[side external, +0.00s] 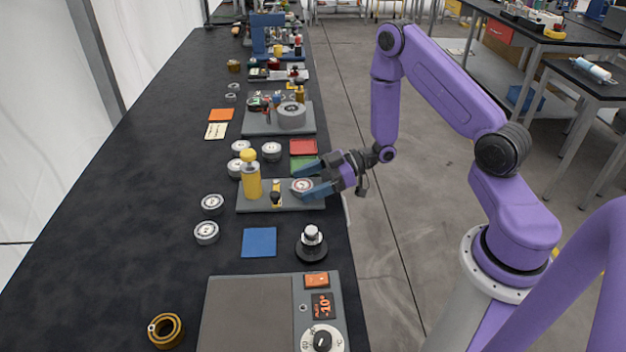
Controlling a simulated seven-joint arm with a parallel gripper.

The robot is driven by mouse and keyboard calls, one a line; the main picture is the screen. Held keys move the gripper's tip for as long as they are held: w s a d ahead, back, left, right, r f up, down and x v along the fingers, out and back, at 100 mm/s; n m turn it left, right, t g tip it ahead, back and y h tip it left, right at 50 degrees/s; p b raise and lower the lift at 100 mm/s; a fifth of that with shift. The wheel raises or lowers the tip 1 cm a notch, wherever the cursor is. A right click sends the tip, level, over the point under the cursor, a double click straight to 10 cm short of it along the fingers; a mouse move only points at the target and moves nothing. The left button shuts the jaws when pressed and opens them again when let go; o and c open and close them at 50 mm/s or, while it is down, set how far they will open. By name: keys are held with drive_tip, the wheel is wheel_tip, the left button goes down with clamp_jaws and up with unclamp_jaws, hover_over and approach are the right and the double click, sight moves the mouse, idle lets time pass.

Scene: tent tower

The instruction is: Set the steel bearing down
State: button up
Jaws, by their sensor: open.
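A steel bearing (302,185), a short ring with a pale face and a dark reddish centre, is on the right part of a grey plate (230,208). My gripper (300,184) reaches in from the right, its two blue-grey fingers apart on either side of this bearing. The view is too small to tell whether the fingers touch it. Several similar steel rings stand on the black table, among them one left of the plate (212,204) and one behind it (271,151).
A yellow bottle (251,181) and a small yellow-and-black item (276,195) stand on the plate, left of my gripper. A black-and-silver knob (311,240) and a grey hot-plate device (245,315) are in front. Red (303,147) and blue (259,242) squares lie nearby. The table's left side is clear.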

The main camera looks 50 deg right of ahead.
drive_tip(key=r+v, duration=0.1)
drive_tip(key=v, duration=1.6)
drive_tip(key=w+a+n+g+h, duration=0.2)
drive_tip(key=w+a+h, duration=0.3)
drive_tip(key=h, duration=0.1)
drive_tip(key=s+a+r+h, duration=0.2)
drive_tip(key=a+r+h, duration=0.2)
drive_tip(key=a, duration=0.3)
drive_tip(key=s+a+r+m+g+h, duration=0.1)
drive_tip(key=s+a+r+g, duration=0.1)
drive_tip(key=s, duration=0.7)
drive_tip(key=a+r, duration=0.1)
drive_tip(key=a, duration=0.1)
drive_tip(key=shift+s+a, duration=0.25)
drive_tip(key=shift+a, duration=0.05)
drive_tip(key=shift+o, duration=0.5)
drive_tip(key=s+r+g, duration=0.2)
drive_tip(key=s+g, duration=0.1)
drive_tip(key=s, duration=0.9)
drive_tip(key=shift+a+r+g+h, duration=0.25)
drive_tip(key=shift+g+h, duration=0.15)
drive_tip(key=shift+s+d+r, duration=0.1)
drive_tip(key=shift+s, duration=0.35)
